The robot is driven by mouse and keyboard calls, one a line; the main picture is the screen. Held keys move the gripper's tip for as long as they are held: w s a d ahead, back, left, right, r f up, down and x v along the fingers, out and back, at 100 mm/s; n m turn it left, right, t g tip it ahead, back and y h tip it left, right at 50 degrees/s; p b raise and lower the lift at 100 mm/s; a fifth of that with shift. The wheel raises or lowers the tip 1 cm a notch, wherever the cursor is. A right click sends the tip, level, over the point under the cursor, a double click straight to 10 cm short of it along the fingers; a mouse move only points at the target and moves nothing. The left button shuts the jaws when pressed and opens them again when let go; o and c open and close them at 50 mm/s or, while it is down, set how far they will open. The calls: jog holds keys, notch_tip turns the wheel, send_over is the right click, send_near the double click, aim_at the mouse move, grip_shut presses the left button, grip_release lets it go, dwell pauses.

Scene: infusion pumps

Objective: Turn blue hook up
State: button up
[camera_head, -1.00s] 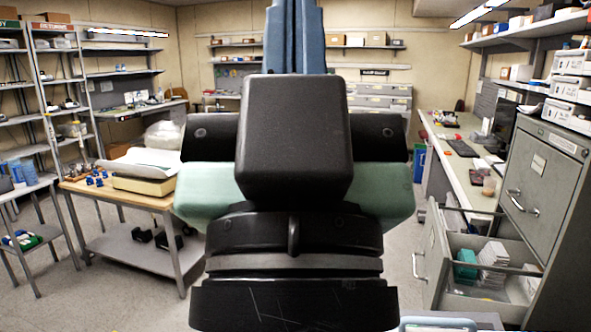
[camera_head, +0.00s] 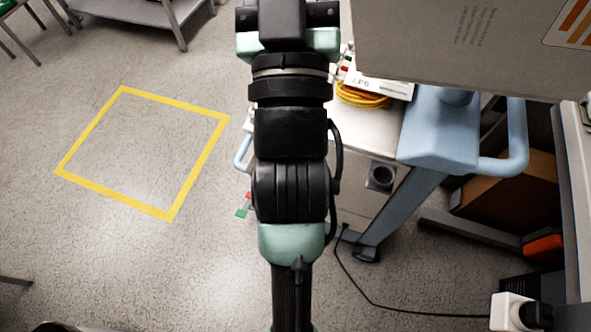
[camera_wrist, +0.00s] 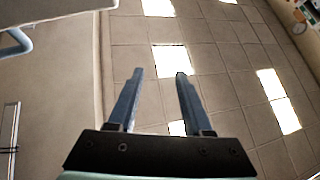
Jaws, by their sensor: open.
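My gripper (camera_wrist: 157,88) shows in the wrist view with its two fingers apart and nothing between them. Beyond the fingers are a tiled ceiling and bright light panels. In the head view my arm rises through the middle, and the gripper itself is out of that frame. I cannot make out a blue hook in either view. A light blue cart frame (camera_head: 440,130) with a curved handle stands to the right of my arm in the head view.
A large grey panelled box (camera_head: 470,50) fills the upper right. A coiled yellow cable (camera_head: 362,96) lies on the cart. A black cable crosses the floor to a white plug (camera_head: 508,312). A yellow square (camera_head: 197,165) is marked on open floor at left.

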jog(key=s+f+n+g+b, duration=0.1)
jog(key=s+f+b, duration=0.2)
jog(key=f+b, duration=1.05)
jog(key=s+d+f+n+g+b, duration=0.1)
jog(key=s+f+n+b, duration=0.2)
jog(key=f, duration=2.2)
jog(key=s+f+g+b, duration=0.1)
jog(key=s+f+b, duration=0.3)
jog(key=f+b, duration=1)
jog(key=shift+y, duration=0.4)
jog(key=w, duration=0.4)
jog(key=w+p, duration=0.1)
jog(key=w, duration=0.3)
jog(key=w+p, duration=0.1)
jog(key=w, duration=0.3)
jog(key=shift+a+f, duration=0.1)
jog(key=shift+a, duration=0.2)
grip_shut()
